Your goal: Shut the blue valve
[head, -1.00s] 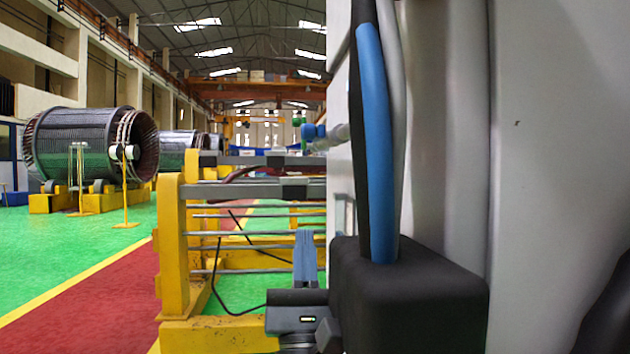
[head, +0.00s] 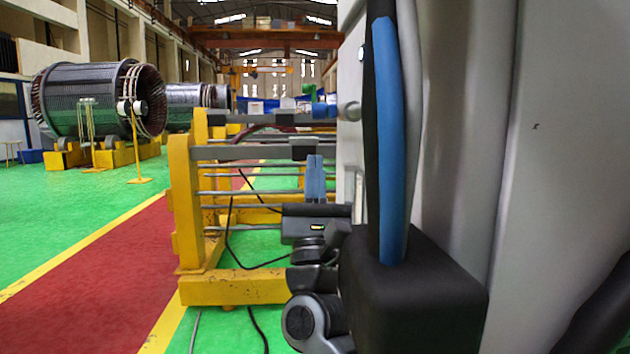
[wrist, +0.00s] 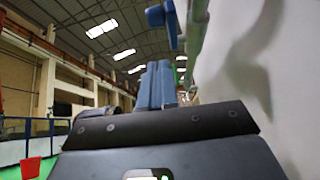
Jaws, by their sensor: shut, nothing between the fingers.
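The blue valve (head: 322,110) sits on the end of a grey pipe stub at the left edge of the large pale wall in the head view. In the wrist view the blue valve (wrist: 170,22) is at the top, beyond the fingertips and slightly to the right. My gripper (head: 315,158) points upward, its two blue fingers together and empty. In the head view it is just below the valve, with a visible gap. My gripper (wrist: 158,66) also shows in the wrist view, apart from the valve.
A yellow frame (head: 187,205) with grey rails stands behind and left of my gripper. The pale wall (head: 560,150) fills the right side. A red walkway (head: 100,260) and green floor lie open at left. Large stators (head: 85,100) stand farther back.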

